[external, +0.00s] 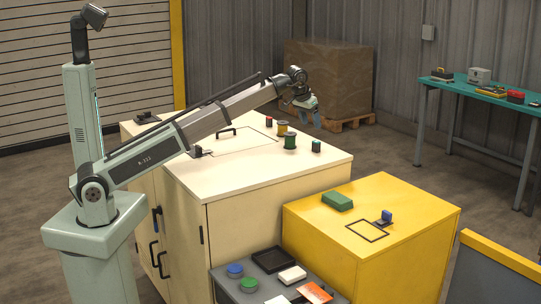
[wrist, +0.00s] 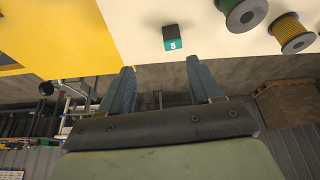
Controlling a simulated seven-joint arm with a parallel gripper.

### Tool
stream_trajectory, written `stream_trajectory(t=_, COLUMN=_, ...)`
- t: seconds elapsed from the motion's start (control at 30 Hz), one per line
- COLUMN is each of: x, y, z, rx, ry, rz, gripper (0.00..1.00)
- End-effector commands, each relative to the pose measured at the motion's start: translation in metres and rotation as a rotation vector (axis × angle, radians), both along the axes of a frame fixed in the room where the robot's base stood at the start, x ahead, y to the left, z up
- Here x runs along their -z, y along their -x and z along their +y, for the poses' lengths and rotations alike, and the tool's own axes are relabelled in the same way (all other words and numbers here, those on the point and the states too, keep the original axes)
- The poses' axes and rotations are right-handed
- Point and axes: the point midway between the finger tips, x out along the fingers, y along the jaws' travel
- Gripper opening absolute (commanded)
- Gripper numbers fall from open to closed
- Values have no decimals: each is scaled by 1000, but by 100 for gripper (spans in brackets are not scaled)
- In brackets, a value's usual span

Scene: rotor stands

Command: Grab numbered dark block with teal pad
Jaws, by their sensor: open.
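The dark block (wrist: 172,29) shows in the wrist view with a teal pad (wrist: 174,44) numbered 5 on its lower face. It stands on the cream cabinet top, just beyond my fingertips. In the external view the block (external: 316,146) is small, dark and teal, near the cabinet's right corner. My gripper (wrist: 160,66) is open and empty, with its two blue-grey fingers apart. In the external view my gripper (external: 303,110) hangs above the cabinet top, higher than the block, and is apart from it.
A green spool (external: 290,141) stands left of the block, with a yellow spool (external: 282,128) and a red item (external: 269,121) behind. The lower yellow cabinet (external: 380,268) carries a green block (external: 338,200) and a blue item (external: 386,216). The cream top (external: 255,176) in front is clear.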

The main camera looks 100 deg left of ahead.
Motion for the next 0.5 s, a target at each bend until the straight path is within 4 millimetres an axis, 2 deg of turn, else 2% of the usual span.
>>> stream_trajectory(t=0.03, x=-5, y=5, z=8, rx=-16, ry=0, rz=1, gripper=64)
stream_trajectory(t=0.17, x=-6, y=12, z=17, rx=-34, ry=2, rz=6, gripper=64)
stream_trajectory(t=0.27, x=4, y=11, z=20, rx=-36, ry=3, rz=8, gripper=64)
stream_trajectory(t=0.5, x=42, y=1, z=33, rx=-34, ry=2, rz=7, gripper=64)
